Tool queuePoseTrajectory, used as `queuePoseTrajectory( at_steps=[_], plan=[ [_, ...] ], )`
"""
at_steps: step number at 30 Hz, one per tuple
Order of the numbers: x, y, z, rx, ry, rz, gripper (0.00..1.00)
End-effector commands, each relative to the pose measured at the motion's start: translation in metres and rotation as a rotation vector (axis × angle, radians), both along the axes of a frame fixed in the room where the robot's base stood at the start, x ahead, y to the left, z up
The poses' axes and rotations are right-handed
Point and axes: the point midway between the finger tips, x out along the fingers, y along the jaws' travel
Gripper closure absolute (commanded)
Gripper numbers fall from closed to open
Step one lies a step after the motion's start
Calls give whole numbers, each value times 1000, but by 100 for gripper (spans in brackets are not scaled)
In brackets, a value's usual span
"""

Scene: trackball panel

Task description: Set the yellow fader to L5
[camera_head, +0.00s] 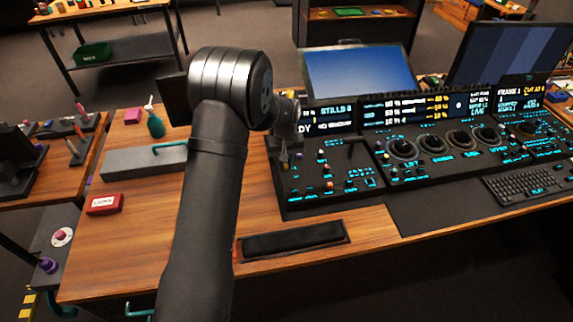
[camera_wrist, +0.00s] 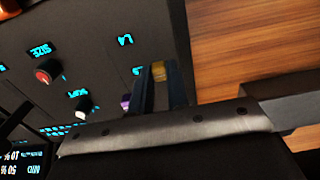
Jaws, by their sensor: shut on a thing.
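The yellow fader (camera_wrist: 158,72) shows in the wrist view as a yellow cap between my gripper's two fingers. My gripper (camera_wrist: 162,88) is shut on it at the panel's side edge. An L4 label (camera_wrist: 125,40) is printed beside the track, above the fader in this picture. Another label (camera_wrist: 138,70) lies right beside the fingers and is partly hidden, so I cannot read it fully. In the head view my gripper (camera_head: 285,163) is down at the left edge of the control panel (camera_head: 300,205). The fader cannot be made out there.
A red knob (camera_wrist: 47,70), a white knob (camera_wrist: 83,107) and a purple knob (camera_wrist: 126,102) stand near my gripper. Bare wooden desk (camera_wrist: 235,45) lies beside the panel. Screens rise behind it. A black wrist pad (camera_head: 292,239) lies in front.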

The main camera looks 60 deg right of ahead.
Motion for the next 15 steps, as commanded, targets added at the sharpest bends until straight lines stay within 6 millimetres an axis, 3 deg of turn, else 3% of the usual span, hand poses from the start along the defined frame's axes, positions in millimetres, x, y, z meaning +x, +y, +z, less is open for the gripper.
queuePoseTrajectory(
  at_steps=[2, 3, 6, 15],
  plan=[
    [0, -1, 1, -2, -1, 0, 100],
    [0, -1, 1, -2, -1, 0, 83],
    [0, 0, 1, -2, -1, 0, 63],
    [0, 0, 1, -1, -1, 0, 62]
  ],
)
